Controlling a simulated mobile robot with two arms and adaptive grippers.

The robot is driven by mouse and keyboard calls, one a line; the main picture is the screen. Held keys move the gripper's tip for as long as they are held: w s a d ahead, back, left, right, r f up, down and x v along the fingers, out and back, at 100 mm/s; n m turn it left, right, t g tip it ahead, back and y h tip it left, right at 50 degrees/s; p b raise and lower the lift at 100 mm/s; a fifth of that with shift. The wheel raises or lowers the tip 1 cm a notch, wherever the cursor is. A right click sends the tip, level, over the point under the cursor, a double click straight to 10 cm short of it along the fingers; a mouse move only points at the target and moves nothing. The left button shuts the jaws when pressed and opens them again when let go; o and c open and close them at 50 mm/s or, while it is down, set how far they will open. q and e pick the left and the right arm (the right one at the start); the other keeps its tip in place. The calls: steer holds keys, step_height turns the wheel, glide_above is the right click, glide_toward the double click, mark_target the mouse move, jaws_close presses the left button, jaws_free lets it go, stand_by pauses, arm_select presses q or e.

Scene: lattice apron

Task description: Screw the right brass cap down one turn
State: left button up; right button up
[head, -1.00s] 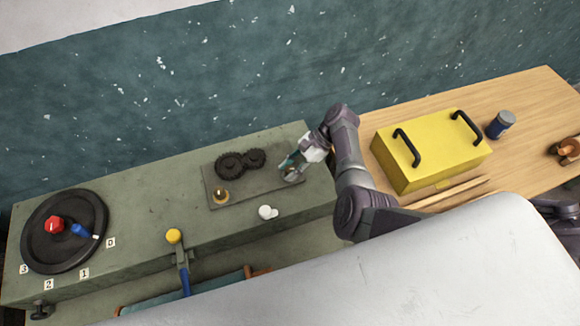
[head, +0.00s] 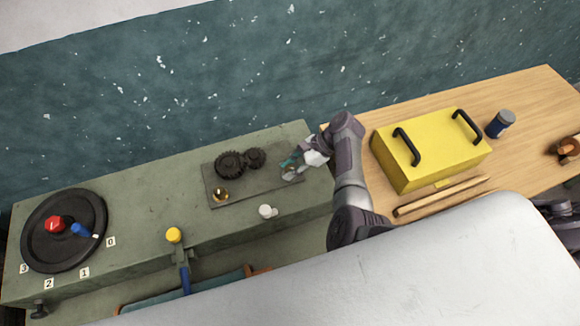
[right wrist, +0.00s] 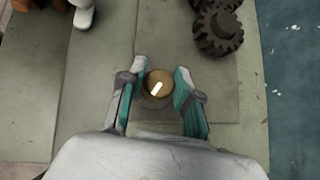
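The right brass cap (right wrist: 154,89) is round, with a bright pale mark on top. It stands between the fingers of my right gripper (right wrist: 160,70) in the right wrist view. The fingers are open around it, with a small gap visible at the right finger; contact at the left finger is unclear. In the head view my right gripper (head: 290,168) is at the right end of the grey plate (head: 235,196) and hides this cap. Another brass cap (head: 220,195) sits at the plate's left front. My left gripper is not in view.
Two dark gears (head: 230,164) sit at the plate's back. A small white object (head: 267,211) stands in front of it. A yellow box (head: 430,150) with black handles is on the wooden table at right. A black dial (head: 65,230) and yellow-knobbed lever (head: 174,236) are farther left.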

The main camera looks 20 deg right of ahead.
steer(key=o, duration=0.4)
steer(key=shift+o, duration=0.2)
steer(key=v, duration=1.2)
steer(key=shift+a, duration=0.1)
